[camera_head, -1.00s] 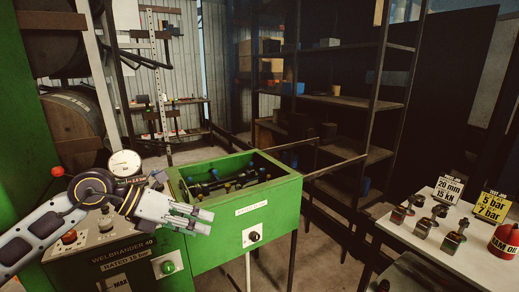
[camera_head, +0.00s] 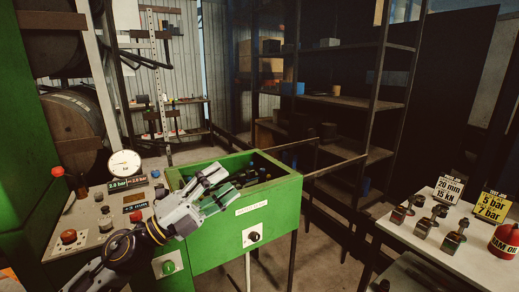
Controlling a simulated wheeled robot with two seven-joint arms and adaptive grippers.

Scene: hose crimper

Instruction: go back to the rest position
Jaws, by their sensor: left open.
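My left gripper (camera_head: 222,187) is open and empty in the head view. Its fingers point right, in front of the green bin (camera_head: 279,213) and over its near left edge. The bin is an open-topped box with dark fittings (camera_head: 254,171) inside, partly hidden by my gripper. My left arm comes in from the lower left, across the front of the machine panel. My right gripper is not in view.
Dark shelves (camera_head: 340,101) stand behind.

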